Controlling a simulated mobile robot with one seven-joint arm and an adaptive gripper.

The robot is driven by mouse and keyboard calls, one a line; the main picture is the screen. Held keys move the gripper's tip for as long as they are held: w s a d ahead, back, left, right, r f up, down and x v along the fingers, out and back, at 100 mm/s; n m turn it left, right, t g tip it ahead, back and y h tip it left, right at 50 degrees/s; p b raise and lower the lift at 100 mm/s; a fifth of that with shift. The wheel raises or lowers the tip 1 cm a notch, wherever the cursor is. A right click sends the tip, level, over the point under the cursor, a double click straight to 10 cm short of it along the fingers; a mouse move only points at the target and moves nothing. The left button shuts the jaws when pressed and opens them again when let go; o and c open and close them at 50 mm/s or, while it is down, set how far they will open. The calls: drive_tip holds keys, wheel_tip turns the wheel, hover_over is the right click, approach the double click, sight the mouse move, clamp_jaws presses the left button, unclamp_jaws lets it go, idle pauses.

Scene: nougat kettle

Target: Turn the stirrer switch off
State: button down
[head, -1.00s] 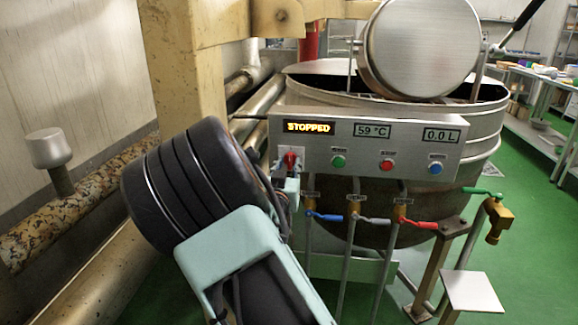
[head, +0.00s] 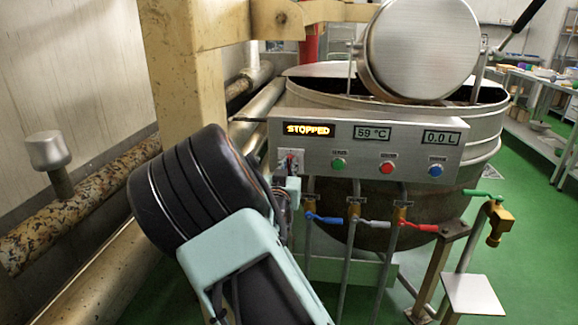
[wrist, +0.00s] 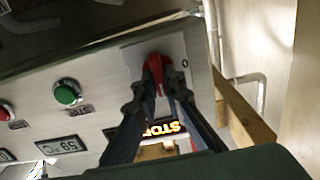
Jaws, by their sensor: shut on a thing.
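The stirrer switch (wrist: 154,68) is a red knob on a pale square plate, with a "0" mark beside it in the wrist view. In the head view its plate (head: 286,156) sits at the left end of the control panel, and the knob is mostly hidden by my gripper (head: 291,170). In the wrist view both fingers of my gripper (wrist: 157,88) close around the red knob from either side. The lit display (head: 309,129) above the plate reads STOPPED.
The panel (head: 345,116) also bears a green button (head: 339,164), a red button (head: 387,168) and a blue button (head: 436,170). Blue, grey and red valve handles hang below. The kettle (head: 486,125) stands behind. A beige post (head: 188,75) stands left.

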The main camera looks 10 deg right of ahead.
drive_tip(key=n+p, duration=0.2)
drive_tip(key=n, duration=0.2)
drive_tip(key=shift+a+r+n+p, duration=0.1)
drive_tip(key=shift+n+p, duration=0.2)
drive_tip(key=shift+p, duration=0.05)
drive_tip(key=shift+a+f+n+p, duration=0.15)
drive_tip(key=shift+n+p, duration=0.7)
drive_tip(key=shift+n, duration=1.4)
drive_tip(key=shift+d+f+n+p, duration=0.1)
drive_tip(key=shift+n+p, duration=0.7)
drive_tip(key=shift+n, duration=1.4)
drive_tip(key=shift+a+f+n+p, duration=0.15)
drive_tip(key=shift+n+p, duration=0.7)
drive_tip(key=shift+n, duration=1.4)
drive_tip(key=c, duration=2)
unclamp_jaws()
